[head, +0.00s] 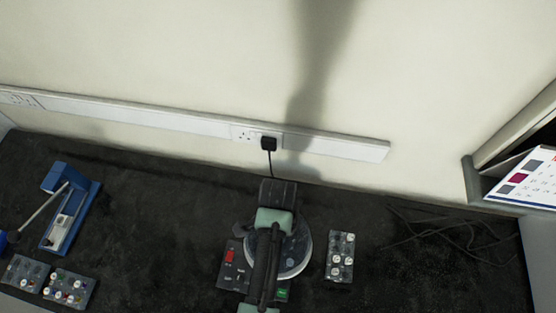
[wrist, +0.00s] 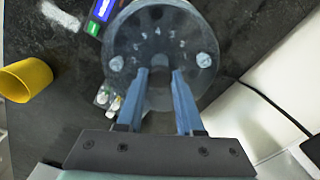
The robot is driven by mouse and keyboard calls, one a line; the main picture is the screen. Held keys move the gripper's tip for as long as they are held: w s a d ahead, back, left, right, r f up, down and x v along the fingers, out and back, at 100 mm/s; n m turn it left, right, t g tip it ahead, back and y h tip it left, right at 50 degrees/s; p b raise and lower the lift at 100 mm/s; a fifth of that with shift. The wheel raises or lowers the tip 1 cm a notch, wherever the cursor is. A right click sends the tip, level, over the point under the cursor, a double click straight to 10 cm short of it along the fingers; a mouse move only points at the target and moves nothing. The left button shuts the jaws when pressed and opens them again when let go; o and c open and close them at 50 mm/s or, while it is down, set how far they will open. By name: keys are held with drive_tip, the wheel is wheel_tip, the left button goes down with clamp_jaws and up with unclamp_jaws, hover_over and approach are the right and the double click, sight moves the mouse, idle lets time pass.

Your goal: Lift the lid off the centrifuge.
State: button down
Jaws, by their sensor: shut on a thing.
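The centrifuge (head: 231,272) stands on the dark bench below the wall socket, with a red switch and a green button on its panel. Its round grey see-through lid (head: 297,258) shows partly behind my arm. In the wrist view the lid (wrist: 190,35) fills the top middle, with numbers and two pale knobs near its rim. My gripper (wrist: 158,76) is shut on the lid's central knob, one blue finger on each side. In the head view my arm hides the fingertips and much of the centrifuge. I cannot tell whether the lid is seated or raised.
A tube rack (head: 341,256) stands close to the right. More racks (head: 69,288) and a blue device (head: 70,215) are at the left. A black plug (head: 269,143) and cord run behind. A yellow cup (wrist: 25,79) shows in the wrist view. The bench between is clear.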

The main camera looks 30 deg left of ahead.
wheel_tip(320, 180, up, 8)
drive_tip(key=shift+r+b, duration=0.25)
drive_tip(key=shift+b, duration=0.15)
drive_tip(key=shift+r+p, duration=0.3)
